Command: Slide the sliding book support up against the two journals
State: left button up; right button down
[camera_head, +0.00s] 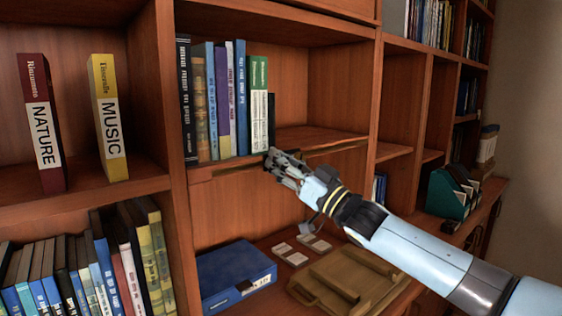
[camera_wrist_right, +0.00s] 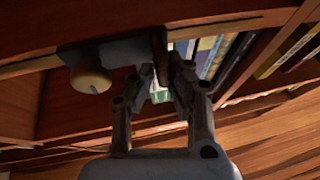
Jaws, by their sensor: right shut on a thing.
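The green-and-white journals (camera_head: 259,105) stand upright at the right end of a row of books on the middle shelf. The dark upright plate of the sliding book support (camera_head: 271,118) stands just right of them; I cannot tell whether it touches them. My right gripper (camera_head: 276,162) is at the shelf's front edge, below the plate. In the right wrist view, the support's dark bracket (camera_wrist_right: 105,52) and round knob (camera_wrist_right: 91,80) show at the shelf edge. The right gripper (camera_wrist_right: 163,80) is shut on the support's dark front part there. My left gripper is not in view.
Several books (camera_head: 222,100) stand left of the journals. The shelf right of the support is bare, up to a wooden divider (camera_head: 372,90). Below are a blue box (camera_head: 232,272) and a wooden tray (camera_head: 350,280). NATURE (camera_head: 42,125) and MUSIC (camera_head: 109,118) books stand left.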

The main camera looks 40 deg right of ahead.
dwell(0.3)
jog(key=shift+a, duration=0.2)
jog(key=c, duration=1.4)
grip_release()
jog(key=shift+a, duration=0.1)
jog(key=shift+s+f, duration=0.15)
jog(key=shift+s, duration=0.1)
jog(key=v, duration=1.1)
jog(key=shift+s, duration=0.25)
